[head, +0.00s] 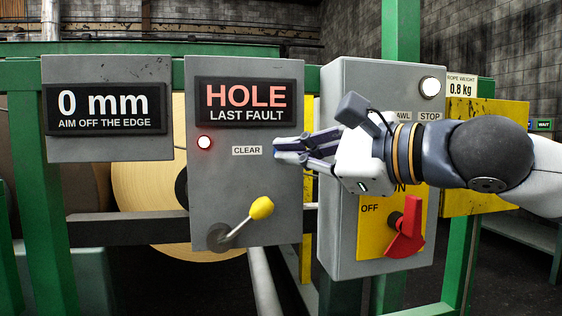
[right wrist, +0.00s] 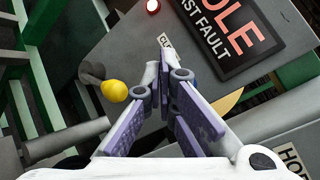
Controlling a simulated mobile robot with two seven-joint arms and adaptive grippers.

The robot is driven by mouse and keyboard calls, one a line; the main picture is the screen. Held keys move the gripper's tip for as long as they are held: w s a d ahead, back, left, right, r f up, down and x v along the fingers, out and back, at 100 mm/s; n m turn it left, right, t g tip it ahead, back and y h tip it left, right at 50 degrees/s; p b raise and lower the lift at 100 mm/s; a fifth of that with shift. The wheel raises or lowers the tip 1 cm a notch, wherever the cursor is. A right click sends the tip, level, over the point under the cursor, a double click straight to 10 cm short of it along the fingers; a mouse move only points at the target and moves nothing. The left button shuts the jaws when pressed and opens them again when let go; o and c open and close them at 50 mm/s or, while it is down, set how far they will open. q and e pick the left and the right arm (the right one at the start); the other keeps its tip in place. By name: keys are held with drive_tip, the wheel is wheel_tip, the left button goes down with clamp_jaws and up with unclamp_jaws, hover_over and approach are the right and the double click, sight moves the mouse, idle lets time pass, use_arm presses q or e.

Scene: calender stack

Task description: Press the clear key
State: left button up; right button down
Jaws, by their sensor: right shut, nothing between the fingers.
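The CLEAR label (head: 247,150) is on the grey fault panel (head: 230,185), below the display reading HOLE, LAST FAULT (head: 245,102). The label is partly hidden in the right wrist view (right wrist: 166,41). My right gripper (head: 282,150) is shut and empty, its fingertips just right of the label. A trace of blue shows around the fingertips; the key itself is mostly hidden behind them. I cannot tell whether the fingertips touch it. In the right wrist view the closed fingers (right wrist: 164,70) point at the panel. My left gripper is out of view.
A red lamp (head: 204,143) glows left of the label. A yellow-knobbed lever (head: 261,208) sticks out below. To the right, a grey switch box (head: 340,220) has a red rotary handle (head: 406,230) and a lit white lamp (head: 430,87). A 0 mm display (head: 105,108) is at left.

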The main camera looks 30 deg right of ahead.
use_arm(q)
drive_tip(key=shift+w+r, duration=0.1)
use_arm(e)
drive_tip(key=shift+w+d, duration=0.25)
drive_tip(key=shift+w, duration=0.7)
drive_tip(key=shift+w+d, duration=0.2)
drive_tip(key=shift+w, duration=0.75)
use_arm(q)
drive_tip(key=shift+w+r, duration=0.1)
use_arm(e)
drive_tip(key=shift+r, duration=0.1)
